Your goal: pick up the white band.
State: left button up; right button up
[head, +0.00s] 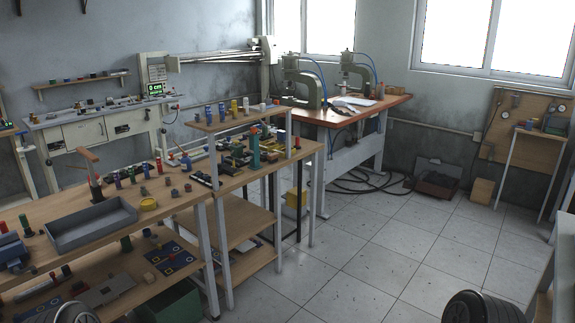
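I cannot make out a white band for certain in the head view. A small pale cylinder (262,107) stands at the right end of the raised shelf on the long workbench, but I cannot tell if it is a band. White sheets (355,101) lie on the far red-brown table. Neither of my grippers shows. Only dark rounded parts, apparently of my own arms, show at the bottom left and bottom right edges.
A wooden workbench (170,198) at the left holds a grey tray (92,222), a yellow ring (148,204) and several small coloured parts. Two presses stand on the far table (330,117). An open dark case (437,178) lies by the wall. The tiled floor (385,250) is clear in the middle.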

aim_at(335, 103)
jog(key=i+l+z, duration=0.15)
jog(key=i+z, duration=0.15)
jog(key=i, duration=0.25)
jog(key=i+z, duration=0.25)
jog(key=i, duration=0.3)
jog(key=i+z, duration=0.3)
jog(key=i, duration=0.25)
jog(key=i+j+z, duration=0.25)
jog(key=i, duration=0.3)
jog(key=i+j+z, duration=0.3)
jog(key=i, duration=2.85)
jog(key=i+u, duration=0.1)
jog(key=i, duration=0.35)
jog(key=i+l+u, duration=0.1)
jog(key=i, duration=0.35)
jog(key=i+l+u, duration=0.1)
jog(key=i, duration=0.3)
jog(key=i+l+u, duration=0.1)
jog(key=i+l, duration=0.2)
jog(key=i, duration=0.15)
jog(key=i+l+u, duration=0.1)
jog(key=i+u, duration=0.4)
jog(key=i+l+u, duration=0.25)
jog(key=u, duration=0.2)
jog(key=i+l+u, duration=0.7)
jog(key=l+u, duration=0.15)
jog(key=u, duration=0.15)
